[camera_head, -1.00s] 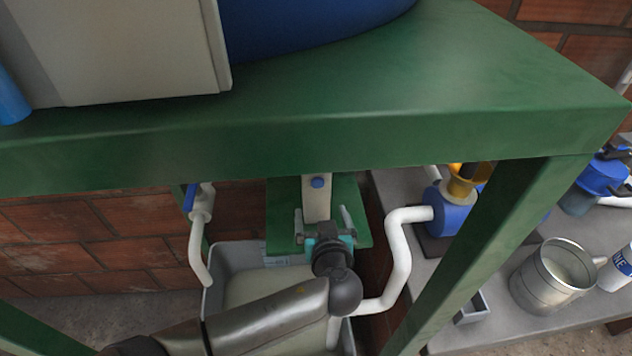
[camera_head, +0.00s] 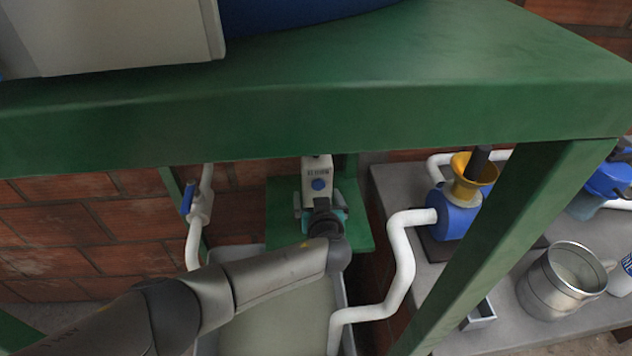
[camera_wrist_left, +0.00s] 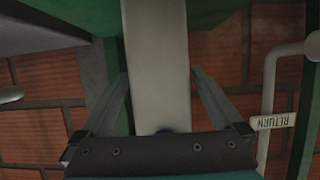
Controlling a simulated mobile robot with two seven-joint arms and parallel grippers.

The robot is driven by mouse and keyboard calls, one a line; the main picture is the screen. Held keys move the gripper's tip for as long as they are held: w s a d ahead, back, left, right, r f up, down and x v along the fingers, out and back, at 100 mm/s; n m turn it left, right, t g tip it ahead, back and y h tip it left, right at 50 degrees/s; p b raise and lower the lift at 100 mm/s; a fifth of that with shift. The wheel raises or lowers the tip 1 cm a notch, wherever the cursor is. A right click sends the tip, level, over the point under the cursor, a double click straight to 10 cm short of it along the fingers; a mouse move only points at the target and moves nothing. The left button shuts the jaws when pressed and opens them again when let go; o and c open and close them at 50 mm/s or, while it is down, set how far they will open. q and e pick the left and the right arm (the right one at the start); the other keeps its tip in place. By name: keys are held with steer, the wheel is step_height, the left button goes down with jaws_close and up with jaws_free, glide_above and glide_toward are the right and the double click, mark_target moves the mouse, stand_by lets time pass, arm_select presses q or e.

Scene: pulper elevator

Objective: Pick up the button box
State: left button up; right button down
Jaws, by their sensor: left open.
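The button box (camera_head: 317,168) is pale grey and narrow, with a round blue button and a small dark label. It hangs upright under the green tabletop edge, which hides its top. In the left wrist view the pale box (camera_wrist_left: 157,60) runs up the middle, with a bit of blue at its lower end. My left gripper (camera_head: 319,200) is open at the box's lower part. Its two fingers (camera_wrist_left: 158,82) stand on either side of the box, with a visible gap on each side. My right gripper is not in view.
The green table (camera_head: 330,120) overhangs the arm, and its leg (camera_head: 475,240) stands to the right. A white pipe (camera_head: 400,262), a grey tub (camera_head: 345,300) and a valve pipe (camera_head: 200,208) are close by. A metal jug (camera_head: 560,280) stands on the right-hand bench.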

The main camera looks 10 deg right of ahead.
arm_select(q)
steer(key=shift+x, duration=0.75)
jaws_close()
stand_by(0.4)
steer(key=shift+r, duration=0.1)
steer(key=shift+r, duration=0.5)
step_height(320, 180, up, 18)
steer(key=p, duration=0.4)
steer(key=shift+w+f, duration=0.1)
steer(key=shift+r, duration=0.55)
